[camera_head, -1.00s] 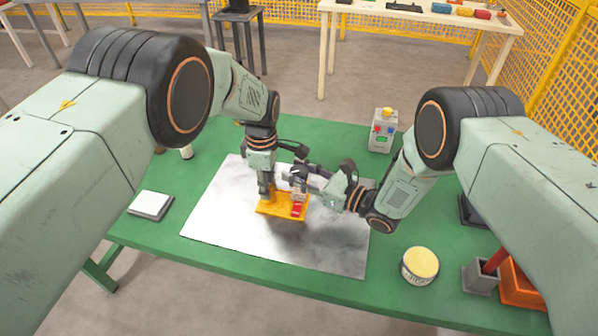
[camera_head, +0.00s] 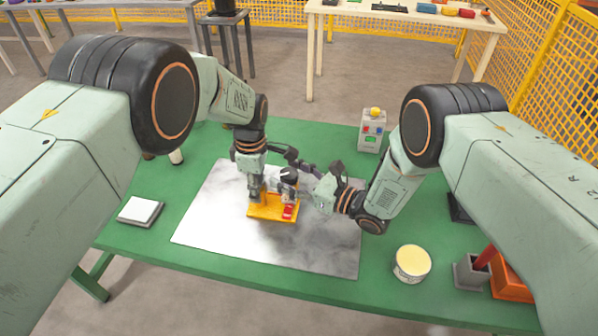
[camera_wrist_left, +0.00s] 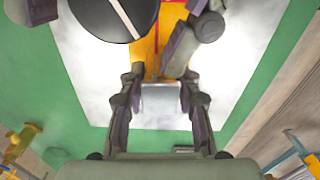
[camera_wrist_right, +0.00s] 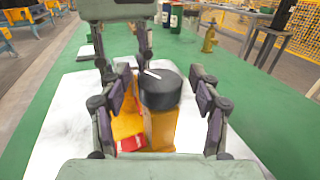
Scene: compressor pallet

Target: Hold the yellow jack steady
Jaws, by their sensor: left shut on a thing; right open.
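The yellow jack (camera_head: 264,212) lies with its flat base on the grey metal sheet (camera_head: 205,229). A red part (camera_head: 288,212) sits at its right end. My left gripper (camera_head: 256,193) comes down at the jack's left end and is shut on it; in the left wrist view a grey piece (camera_wrist_left: 160,98) shows between the fingers. My right gripper (camera_head: 294,183) is open, reaching in from the right. In the right wrist view its fingers stand either side of the jack's yellow block (camera_wrist_right: 161,128) with a round black cap (camera_wrist_right: 160,90). Finger contact there is unclear.
On the green table (camera_head: 300,133) stand a grey control box (camera_head: 372,130), a yellow-topped tin (camera_head: 412,263), a white-topped pad (camera_head: 140,211), a grey holder (camera_head: 470,272) and an orange bin (camera_head: 510,282). The sheet's front is clear.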

